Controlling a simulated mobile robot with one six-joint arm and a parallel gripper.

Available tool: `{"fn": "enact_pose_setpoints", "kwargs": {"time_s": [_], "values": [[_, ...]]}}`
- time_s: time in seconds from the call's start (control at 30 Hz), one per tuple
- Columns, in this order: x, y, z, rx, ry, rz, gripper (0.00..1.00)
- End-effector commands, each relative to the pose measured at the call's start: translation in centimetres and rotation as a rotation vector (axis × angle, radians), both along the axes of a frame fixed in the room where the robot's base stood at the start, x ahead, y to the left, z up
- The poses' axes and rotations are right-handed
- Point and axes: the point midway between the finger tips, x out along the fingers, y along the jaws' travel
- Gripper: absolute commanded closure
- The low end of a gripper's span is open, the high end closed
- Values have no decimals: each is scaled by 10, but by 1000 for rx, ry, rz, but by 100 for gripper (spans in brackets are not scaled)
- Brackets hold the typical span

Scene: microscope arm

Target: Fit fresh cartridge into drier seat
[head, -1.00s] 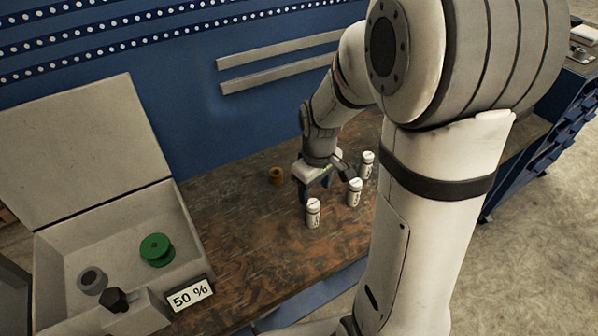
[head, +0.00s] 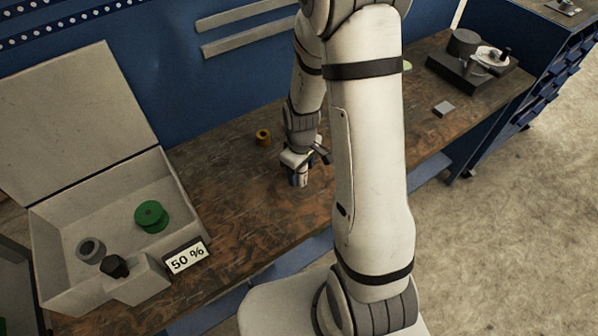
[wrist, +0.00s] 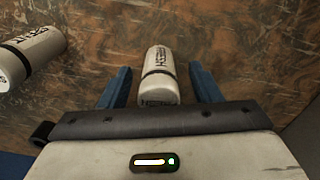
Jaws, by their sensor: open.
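My gripper (wrist: 160,82) is open, with one blue finger on each side of a white cartridge (wrist: 160,72) with a dark band. Its label seems to read FRESH, but is hard to make out. The fingers look apart from it. A second white cartridge (wrist: 35,52) lies to the left in the wrist view; its label seems to end in ENT. In the head view my gripper (head: 298,176) is low over the bench, and my arm hides the cartridges. An open grey box (head: 50,215) with a 50 % display (head: 187,258) stands at left. I cannot tell which part is the drier seat.
The box holds a green spool (head: 151,216), a grey ring (head: 90,250) and a black knob (head: 115,266). A brass-coloured ring (head: 263,137) is on the bench behind my gripper. A dark-based device (head: 462,72) and small grey block (head: 443,109) are at right. Bench between box and gripper is clear.

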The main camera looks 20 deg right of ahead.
Motion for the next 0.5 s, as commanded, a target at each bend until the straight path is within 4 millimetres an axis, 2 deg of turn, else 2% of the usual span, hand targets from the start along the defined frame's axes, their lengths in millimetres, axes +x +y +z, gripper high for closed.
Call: {"fn": "enact_pose_setpoints", "kwargs": {"time_s": [0.23, 0.5], "values": [[0, 0, -1, 0, -1, -1, 42], [0, -1, -1, 0, -1, -1, 64]]}}
